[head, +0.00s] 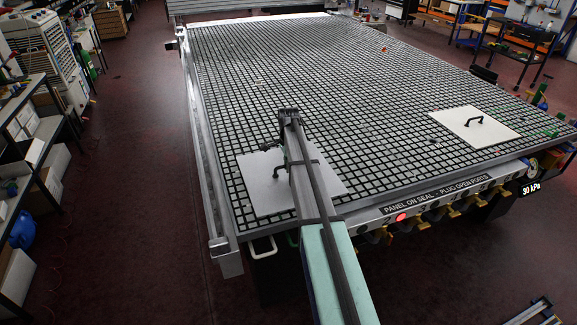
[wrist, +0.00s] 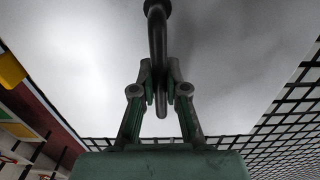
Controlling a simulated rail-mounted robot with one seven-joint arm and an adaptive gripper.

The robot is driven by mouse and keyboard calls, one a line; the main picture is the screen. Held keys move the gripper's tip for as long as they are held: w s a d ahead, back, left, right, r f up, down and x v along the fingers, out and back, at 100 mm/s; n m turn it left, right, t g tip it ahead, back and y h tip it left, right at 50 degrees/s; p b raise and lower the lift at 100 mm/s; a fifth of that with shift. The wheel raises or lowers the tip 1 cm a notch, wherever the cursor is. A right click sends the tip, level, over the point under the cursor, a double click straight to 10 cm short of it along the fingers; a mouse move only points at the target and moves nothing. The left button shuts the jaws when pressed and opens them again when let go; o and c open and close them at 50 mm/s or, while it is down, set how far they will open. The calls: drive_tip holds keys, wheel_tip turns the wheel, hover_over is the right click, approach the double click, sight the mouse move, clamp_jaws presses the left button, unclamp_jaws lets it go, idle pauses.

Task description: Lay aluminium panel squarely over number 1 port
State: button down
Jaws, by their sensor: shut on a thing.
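A pale grey square panel (head: 262,195) with a black handle (head: 277,172) is at the near left corner of the grid table. My arm crosses in front of it and hides its middle and part of its right side. In the wrist view my gripper (wrist: 160,88) is shut on the black handle (wrist: 157,40), with a finger on each side. The panel (wrist: 75,70) fills most of that view. It looks level with the grid, but I cannot tell whether it touches it. No number 1 port can be made out.
A second, whiter panel (head: 490,131) with a black handle lies at the right of the grid table (head: 300,65). The grid between them is mostly clear. The front rail has a "PANEL ON SEAL - PLUG OPEN PORTS" sign (head: 437,196), a red light (head: 401,217) and a 30 kPa display (head: 531,188).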

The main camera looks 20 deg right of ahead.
drive_tip(key=shift+f, duration=0.4)
drive_tip(key=c, duration=1.1)
unclamp_jaws()
drive_tip(key=shift+f, duration=0.1)
